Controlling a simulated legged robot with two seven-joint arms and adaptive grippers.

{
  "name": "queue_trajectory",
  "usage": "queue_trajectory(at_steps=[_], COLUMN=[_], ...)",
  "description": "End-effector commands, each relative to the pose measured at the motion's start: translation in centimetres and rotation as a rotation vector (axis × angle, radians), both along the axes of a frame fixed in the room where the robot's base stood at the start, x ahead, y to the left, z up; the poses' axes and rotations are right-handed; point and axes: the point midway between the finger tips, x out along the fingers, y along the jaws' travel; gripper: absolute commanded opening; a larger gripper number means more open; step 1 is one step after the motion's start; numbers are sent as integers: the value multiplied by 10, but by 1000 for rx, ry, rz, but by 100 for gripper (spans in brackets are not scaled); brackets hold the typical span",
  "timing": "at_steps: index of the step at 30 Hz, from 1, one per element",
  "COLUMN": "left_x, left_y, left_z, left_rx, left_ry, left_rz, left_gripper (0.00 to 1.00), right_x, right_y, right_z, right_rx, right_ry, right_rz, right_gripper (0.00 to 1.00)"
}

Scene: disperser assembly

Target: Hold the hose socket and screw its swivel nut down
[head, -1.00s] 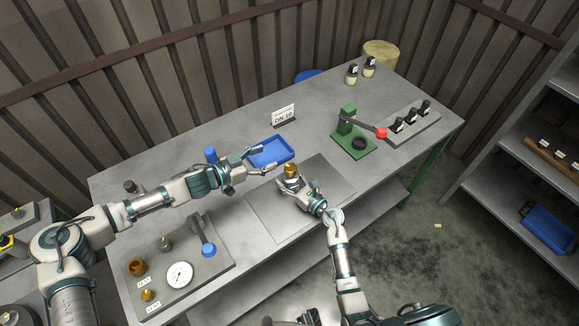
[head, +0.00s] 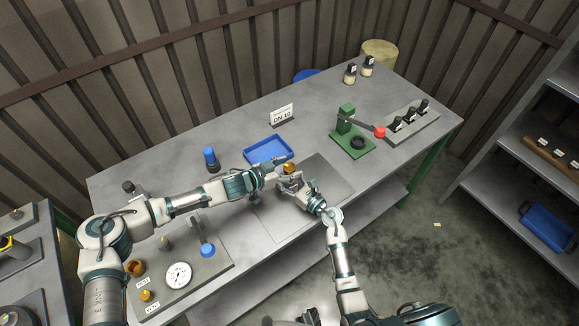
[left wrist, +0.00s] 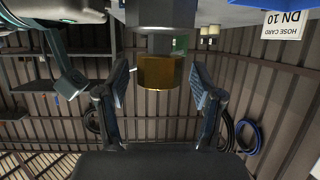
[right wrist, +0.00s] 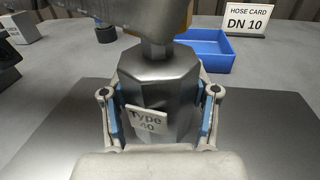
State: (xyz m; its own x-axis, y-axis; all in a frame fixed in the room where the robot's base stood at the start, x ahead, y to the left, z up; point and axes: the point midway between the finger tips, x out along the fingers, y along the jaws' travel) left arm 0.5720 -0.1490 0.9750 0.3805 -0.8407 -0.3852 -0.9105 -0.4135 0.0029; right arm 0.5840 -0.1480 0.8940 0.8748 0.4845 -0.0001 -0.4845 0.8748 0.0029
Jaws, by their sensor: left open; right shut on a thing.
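The hose socket is a steel hexagonal body (right wrist: 160,90) with a "Type 40" label, upright in the right wrist view. My right gripper (right wrist: 160,115) is shut on it, with blue pads on two sides. The brass swivel nut (head: 289,168) sits above the right gripper in the head view, partly covered. In the left wrist view the brass nut (left wrist: 160,72) shows between the spread fingers of my left gripper (left wrist: 160,95), with gaps on both sides. A grey left gripper part crosses the top of the right wrist view and hides the upper end of the assembly.
A blue tray (head: 268,150) lies behind the grippers, near the DN 10 hose card (head: 282,115). A green press (head: 352,138) stands to the right. A gauge panel (head: 205,268) is at the front left. A blue-capped part (head: 210,158) stands left of the tray.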

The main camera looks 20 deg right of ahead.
Motion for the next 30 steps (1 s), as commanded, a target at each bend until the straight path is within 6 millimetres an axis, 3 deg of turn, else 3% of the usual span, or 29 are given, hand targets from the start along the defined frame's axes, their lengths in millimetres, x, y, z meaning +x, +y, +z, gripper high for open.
queue_trajectory(at_steps=[11,18,19,30], left_x=[3,3,3,4], left_y=[-7,-7,-7,-6], left_z=[-3,-3,-3,-4], left_rx=[0,0,0,2], left_ry=[1,0,0,-1], left_rz=[0,0,1,-2], left_gripper=[67,9,6,5], right_x=[0,0,0,0], right_y=[0,0,0,0], right_z=[0,0,0,0], right_rx=[0,0,0,0], right_ry=[-1,-1,0,0], right_rz=[-1,0,0,1], right_gripper=[1,1,1,1])
